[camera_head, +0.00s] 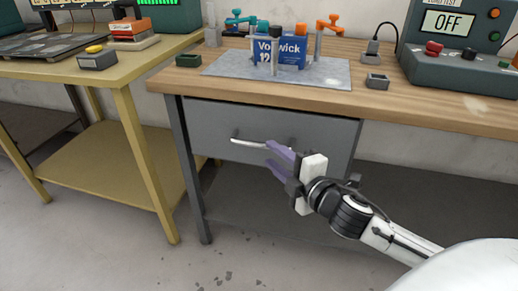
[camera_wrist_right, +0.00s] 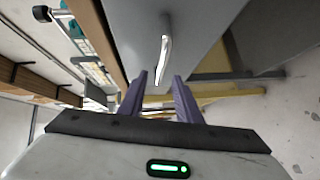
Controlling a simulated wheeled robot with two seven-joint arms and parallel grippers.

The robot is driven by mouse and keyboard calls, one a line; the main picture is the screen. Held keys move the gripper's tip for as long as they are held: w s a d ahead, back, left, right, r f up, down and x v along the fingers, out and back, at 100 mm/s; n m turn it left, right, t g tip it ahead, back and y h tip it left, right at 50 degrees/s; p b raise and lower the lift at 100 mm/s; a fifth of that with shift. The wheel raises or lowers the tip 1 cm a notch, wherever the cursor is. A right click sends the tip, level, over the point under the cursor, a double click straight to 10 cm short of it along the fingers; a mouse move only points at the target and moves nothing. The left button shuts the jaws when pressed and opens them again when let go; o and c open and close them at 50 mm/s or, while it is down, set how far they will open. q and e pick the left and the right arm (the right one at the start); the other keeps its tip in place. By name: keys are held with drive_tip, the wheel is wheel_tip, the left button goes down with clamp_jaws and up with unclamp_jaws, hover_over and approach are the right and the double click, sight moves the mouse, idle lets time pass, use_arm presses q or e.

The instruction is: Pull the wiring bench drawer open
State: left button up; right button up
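The wiring bench drawer (camera_head: 215,122) is a wide grey front under the wooden bench top, and it looks closed. Its pale bar handle (camera_head: 247,143) runs across the middle of the front. My right gripper (camera_head: 268,147), with purple fingers, is at the right part of the handle. In the right wrist view the fingers (camera_wrist_right: 159,78) are apart, with the near end of the handle (camera_wrist_right: 164,50) between or just ahead of their tips. I cannot tell whether they touch it. The right end of the handle is hidden by the fingers in the head view. My left gripper is out of view.
The bench top (camera_head: 385,103) carries a metal plate (camera_head: 225,72) with a blue battery block (camera_head: 280,50), and a power unit reading OFF (camera_head: 450,60). A yellow-framed table (camera_head: 135,135) stands to the left. The floor in front of the drawer is clear.

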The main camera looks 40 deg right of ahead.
sight(261, 147)
drive_tip(key=w, duration=0.2)
drive_tip(key=w+f, duration=0.1)
drive_tip(key=w, duration=0.2)
drive_tip(key=w+b, duration=0.1)
drive_tip(key=w, duration=0.1)
drive_tip(key=shift+w+d+f, duration=0.15)
drive_tip(key=shift+w+d, duration=0.1)
drive_tip(key=shift+w, duration=0.15)
drive_tip(key=shift+c, duration=0.3)
clamp_jaws()
